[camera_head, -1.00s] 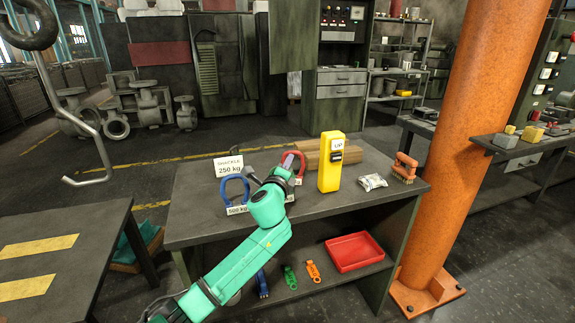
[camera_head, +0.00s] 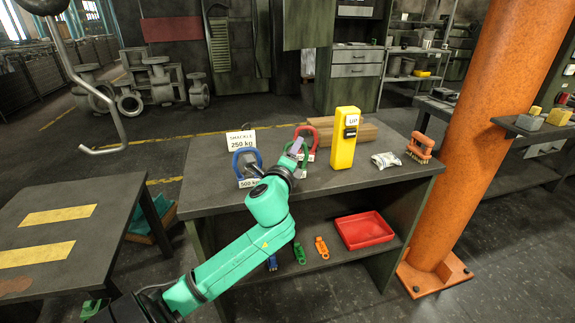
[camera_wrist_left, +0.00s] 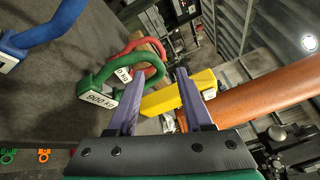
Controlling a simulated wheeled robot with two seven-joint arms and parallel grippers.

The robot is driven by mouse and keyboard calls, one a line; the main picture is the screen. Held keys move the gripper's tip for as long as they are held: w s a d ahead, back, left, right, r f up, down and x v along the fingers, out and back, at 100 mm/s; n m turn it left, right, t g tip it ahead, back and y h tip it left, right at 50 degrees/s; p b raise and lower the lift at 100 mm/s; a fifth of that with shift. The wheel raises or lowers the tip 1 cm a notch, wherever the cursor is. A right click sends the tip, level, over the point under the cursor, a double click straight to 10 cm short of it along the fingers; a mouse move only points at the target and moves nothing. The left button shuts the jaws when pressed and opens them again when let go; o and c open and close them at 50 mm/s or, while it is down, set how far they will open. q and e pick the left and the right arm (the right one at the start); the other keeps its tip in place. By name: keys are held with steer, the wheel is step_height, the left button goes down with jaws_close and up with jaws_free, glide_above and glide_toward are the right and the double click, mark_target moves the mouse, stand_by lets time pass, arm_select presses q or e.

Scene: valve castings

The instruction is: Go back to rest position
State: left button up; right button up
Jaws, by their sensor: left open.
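My left gripper (camera_head: 296,148) is over the workbench (camera_head: 205,199) and open. In the left wrist view its two purple-grey fingers (camera_wrist_left: 160,74) stand apart. The green shackle (camera_head: 305,155) is just beyond them, partly hidden by the gripper in the head view. In the left wrist view the green shackle (camera_wrist_left: 95,82) reaches in behind the left finger, and I cannot tell whether it touches. The red shackle (camera_head: 309,130) stands behind it. The blue shackle (camera_head: 238,164) is left of the gripper. My right gripper is out of view.
A yellow pendant marked UP (camera_head: 343,145) stands close right of the gripper. A silver packet (camera_head: 385,160) and an orange brush (camera_head: 420,147) lie farther right. The lower shelf holds a red tray (camera_head: 364,230). An orange column (camera_head: 480,140) rises at right. A hook (camera_head: 105,120) hangs at left.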

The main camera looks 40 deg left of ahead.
arm_select(q)
steer(key=v, duration=0.7)
steer(key=s+d+f+n+g+h, duration=0.1)
steer(key=s+f+n+g, duration=0.25)
steer(key=f, duration=0.45)
steer(key=s+d+f+n+g+h, duration=0.1)
steer(key=s+d+f+n+g, duration=0.15)
steer(key=f+n, duration=0.45)
steer(key=s+d+f+n+g+h, duration=0.6)
steer(key=s+d+f, duration=0.5)
steer(key=f, duration=0.4)
steer(key=s+f+g+p, duration=0.1)
steer(key=s+f+p, duration=0.2)
steer(key=f, duration=0.8)
steer(key=s+a+f+m+g+p, duration=0.1)
steer(key=s+f+p, duration=0.2)
steer(key=f, duration=0.8)
steer(key=s, duration=0.2)
steer(key=shift+s+a+f+g+p, duration=0.2)
steer(key=shift+s+f+g+p, duration=0.1)
steer(key=shift+f+g+p, duration=0.1)
steer(key=shift+o, duration=0.2)
steer(key=s+a+f+p, duration=0.1)
steer(key=s+f, duration=0.3)
steer(key=s, duration=0.6)
steer(key=shift+s+a+f+g+y+p, duration=0.15)
steer(key=shift+s+a+g+y+p, duration=0.2)
steer(key=shift+a, duration=0.2)
